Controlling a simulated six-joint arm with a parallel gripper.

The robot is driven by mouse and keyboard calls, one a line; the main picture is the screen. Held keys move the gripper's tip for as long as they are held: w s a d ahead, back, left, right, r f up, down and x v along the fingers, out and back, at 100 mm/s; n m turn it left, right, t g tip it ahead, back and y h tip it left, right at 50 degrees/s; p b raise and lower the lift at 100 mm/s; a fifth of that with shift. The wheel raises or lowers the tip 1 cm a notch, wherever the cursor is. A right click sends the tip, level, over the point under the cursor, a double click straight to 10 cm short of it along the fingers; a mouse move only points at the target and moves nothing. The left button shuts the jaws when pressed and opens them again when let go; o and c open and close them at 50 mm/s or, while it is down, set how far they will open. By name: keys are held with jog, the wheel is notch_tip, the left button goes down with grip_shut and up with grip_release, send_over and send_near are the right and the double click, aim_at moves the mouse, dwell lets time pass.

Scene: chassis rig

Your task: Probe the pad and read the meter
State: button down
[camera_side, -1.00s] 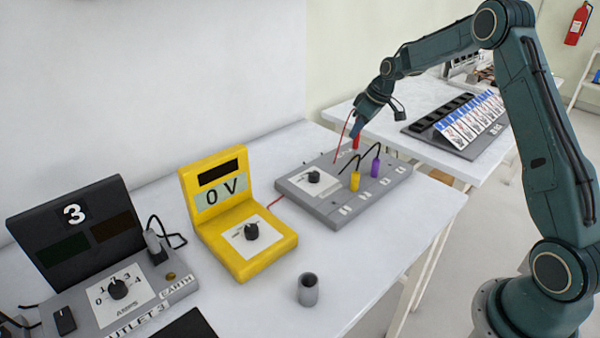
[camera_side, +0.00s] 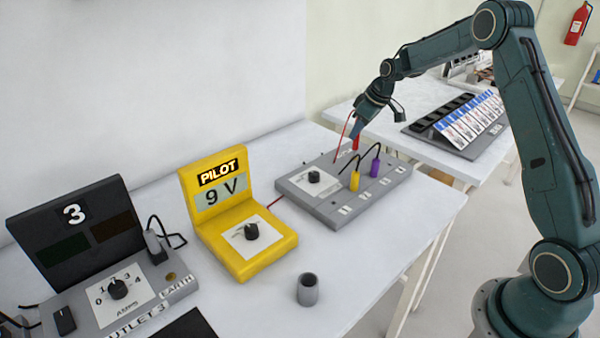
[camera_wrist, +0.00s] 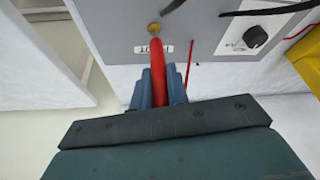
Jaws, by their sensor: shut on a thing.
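My gripper (camera_side: 357,132) is shut on a red probe (camera_side: 356,144) above the far side of the grey box (camera_side: 350,215). In the wrist view, the fingers (camera_wrist: 157,92) clasp the red probe (camera_wrist: 157,62), whose far end appears to meet a round brass pad (camera_wrist: 154,29); contact itself is hard to tell. A label (camera_wrist: 142,48) beside the pad is partly hidden by the probe.
A yellow plug (camera_side: 354,181) and a purple plug (camera_side: 375,167) with black leads stand in the grey box. A grey cup (camera_side: 308,290) stands at the front. The outlet 3 unit (camera_side: 130,310) is at left. A rack of cards (camera_side: 470,122) sits on the rear table.

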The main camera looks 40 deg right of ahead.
jog(key=shift+r, duration=3.5)
jog(key=s+a+r+n+g+y, duration=0.1)
jog(key=s+a+r+n, duration=0.15)
jog(key=a, duration=0.65)
jog(key=s+a+r+n+y, duration=0.15)
jog(key=a+n, duration=0.25)
jog(key=a, duration=0.4)
jog(key=s+a+r+n+g, duration=0.1)
jog(key=s+a+r+n, duration=0.15)
jog(key=a, duration=0.65)
jog(key=s+a+r+n+g, duration=0.3)
jog(key=s+a+n, duration=0.6)
jog(key=s+a, duration=0.7)
jog(key=shift+s+r, duration=0.3)
jog(key=shift+r, duration=0.25)
